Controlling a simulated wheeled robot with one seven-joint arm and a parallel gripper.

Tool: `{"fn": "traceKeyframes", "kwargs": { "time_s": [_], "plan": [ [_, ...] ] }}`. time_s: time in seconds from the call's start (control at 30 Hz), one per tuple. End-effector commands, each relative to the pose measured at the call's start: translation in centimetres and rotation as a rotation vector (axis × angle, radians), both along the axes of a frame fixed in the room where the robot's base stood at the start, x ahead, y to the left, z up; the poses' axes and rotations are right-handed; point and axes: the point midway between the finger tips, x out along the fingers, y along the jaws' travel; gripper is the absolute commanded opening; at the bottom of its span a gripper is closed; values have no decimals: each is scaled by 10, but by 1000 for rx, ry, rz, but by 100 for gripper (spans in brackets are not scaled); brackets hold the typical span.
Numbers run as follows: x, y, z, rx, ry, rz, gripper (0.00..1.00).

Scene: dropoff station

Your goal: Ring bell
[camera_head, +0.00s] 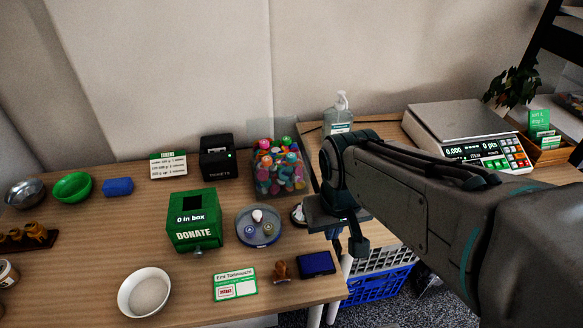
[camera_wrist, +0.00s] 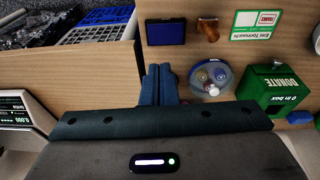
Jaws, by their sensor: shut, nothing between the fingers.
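A small round object with a pale top and dark base (camera_head: 298,213), which looks like the bell, sits near the table's right edge. It is partly hidden behind my gripper (camera_head: 338,244) in the head view. I cannot make it out in the wrist view. My gripper is shut and empty, just right of this object and near the gap between the two tables. In the wrist view its blue fingers (camera_wrist: 160,72) are together. I cannot tell how high the fingers are above the table, and no contact with the object shows.
A round dish (camera_head: 273,238) with small items and a green donation box (camera_head: 194,236) stand left. A clear box of colourful balls (camera_head: 280,172) is behind. A dark blue pad (camera_head: 317,264) and a wooden stamp (camera_head: 282,271) lie in front. A scale (camera_head: 462,128) stands right.

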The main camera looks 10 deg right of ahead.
Motion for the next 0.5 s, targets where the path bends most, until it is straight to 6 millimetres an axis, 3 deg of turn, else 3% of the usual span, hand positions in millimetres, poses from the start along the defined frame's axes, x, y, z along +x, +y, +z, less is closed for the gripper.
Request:
{"fn": "traceKeyframes", "kwargs": {
  "time_s": [0.17, 0.33, 0.5],
  "plan": [
    [27, -17, 3, -208, 82, 186, 0],
    [74, -31, 3, -478, 165, 478, 0],
    [129, -24, -3, -711, 211, 795, 0]
  ]
}}
